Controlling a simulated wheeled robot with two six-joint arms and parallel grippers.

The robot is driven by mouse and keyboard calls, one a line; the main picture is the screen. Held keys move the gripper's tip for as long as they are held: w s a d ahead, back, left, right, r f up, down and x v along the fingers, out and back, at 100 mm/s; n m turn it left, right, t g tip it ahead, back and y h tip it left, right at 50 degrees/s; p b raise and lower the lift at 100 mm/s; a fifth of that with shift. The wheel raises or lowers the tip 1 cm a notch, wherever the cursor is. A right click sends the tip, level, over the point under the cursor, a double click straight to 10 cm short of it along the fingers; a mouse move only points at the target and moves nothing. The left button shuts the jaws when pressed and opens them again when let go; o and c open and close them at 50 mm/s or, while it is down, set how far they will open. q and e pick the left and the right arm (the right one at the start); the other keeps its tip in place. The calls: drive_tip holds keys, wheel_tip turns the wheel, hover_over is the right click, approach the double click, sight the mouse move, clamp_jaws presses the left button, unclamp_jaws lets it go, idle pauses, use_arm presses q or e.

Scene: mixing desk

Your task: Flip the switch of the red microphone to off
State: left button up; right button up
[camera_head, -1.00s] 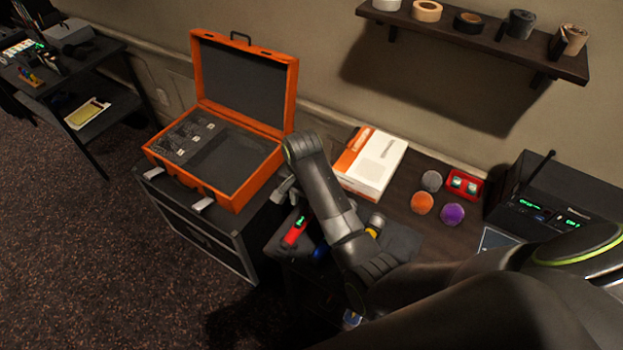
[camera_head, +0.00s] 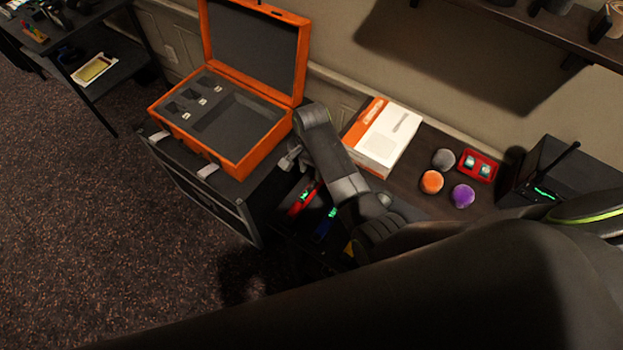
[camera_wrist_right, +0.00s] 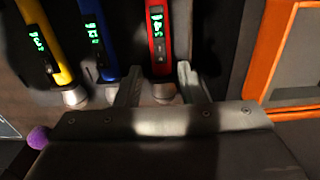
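The red microphone (camera_wrist_right: 157,32) shows in the right wrist view, with a lit green display and a small dark switch area below it. It also shows in the head view (camera_head: 301,200), beside my right arm. My right gripper (camera_wrist_right: 159,80) has its two fingers apart, one on each side of the microphone's lower end, with a gap visible on both sides. In the head view the right gripper (camera_head: 291,159) is small and partly hidden by my wrist. The switch position is too small to tell. My left gripper is not in view.
An open orange case (camera_head: 243,166) stands to the left. A white and orange box (camera_head: 388,143), round foam covers (camera_head: 432,182) and a black receiver (camera_head: 545,172) occupy the desk.

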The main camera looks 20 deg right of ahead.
sight(311, 187)
drive_tip(key=shift+f+p, duration=0.35)
drive_tip(key=shift+f, duration=2.9)
